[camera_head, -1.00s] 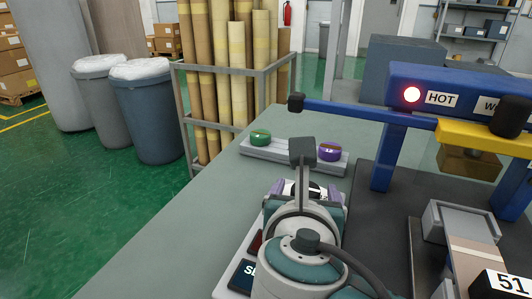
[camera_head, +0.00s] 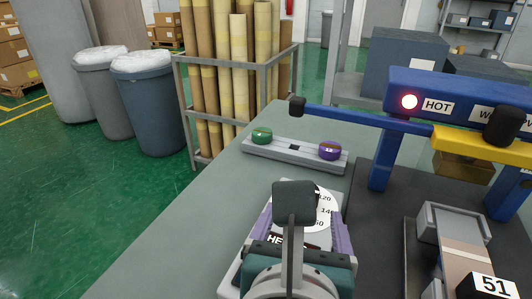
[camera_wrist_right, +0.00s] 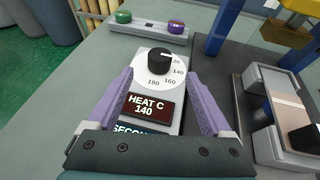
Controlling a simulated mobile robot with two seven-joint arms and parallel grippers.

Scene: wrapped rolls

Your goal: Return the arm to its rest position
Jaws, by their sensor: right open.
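My right gripper (camera_wrist_right: 159,78) is open, with its two purple fingers apart and nothing between them that they touch. It is over a grey control box (camera_wrist_right: 192,118) on the bench. The box has a white dial (camera_wrist_right: 150,77) with a black knob (camera_wrist_right: 159,60) and a display (camera_wrist_right: 148,107) reading HEAT C 140. A second display below it is partly hidden by the gripper body. In the head view the right gripper (camera_head: 300,222) is at the bottom centre, and its dark upper block covers part of the white dial (camera_head: 325,208). My left gripper is not in view.
A grey strip (camera_head: 290,155) with a green button (camera_head: 262,135) and a purple button (camera_head: 330,150) lies beyond the box. A blue sealing frame (camera_head: 383,160) with a lit red HOT lamp (camera_head: 409,101) stands right. Bare bench (camera_head: 185,230) lies left.

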